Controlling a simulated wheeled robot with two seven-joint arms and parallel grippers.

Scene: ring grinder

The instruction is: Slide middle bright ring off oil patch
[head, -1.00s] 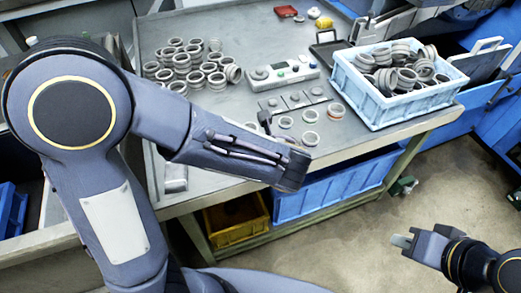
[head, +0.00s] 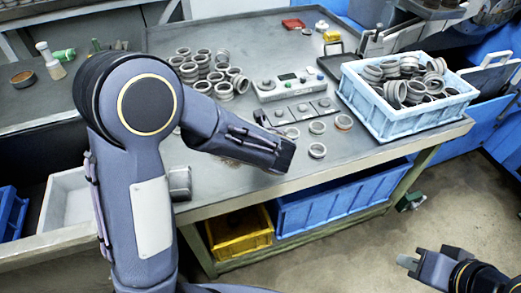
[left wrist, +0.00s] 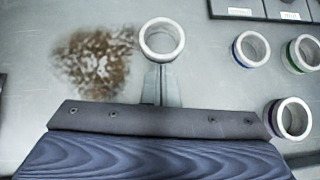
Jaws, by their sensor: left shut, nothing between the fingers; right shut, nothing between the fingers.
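In the left wrist view a bright grey ring (left wrist: 161,40) lies flat just right of a brown, mottled oil patch (left wrist: 95,62). The ring's left edge is close to the patch's right edge. My left gripper (left wrist: 160,72) is shut and empty, its fingertips at the near side of the ring; I cannot tell if they touch it. In the head view my left arm hides these fingers and most of the area around the patch. My right gripper (head: 408,262) is shut and empty, off the table at the lower right.
Rings with blue (left wrist: 251,49), green (left wrist: 304,54) and purple (left wrist: 288,119) bands lie to the right. A control box (head: 288,84), a blue crate of rings (head: 400,130) and a cluster of grey rings (head: 205,68) stand on the table (head: 240,200).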

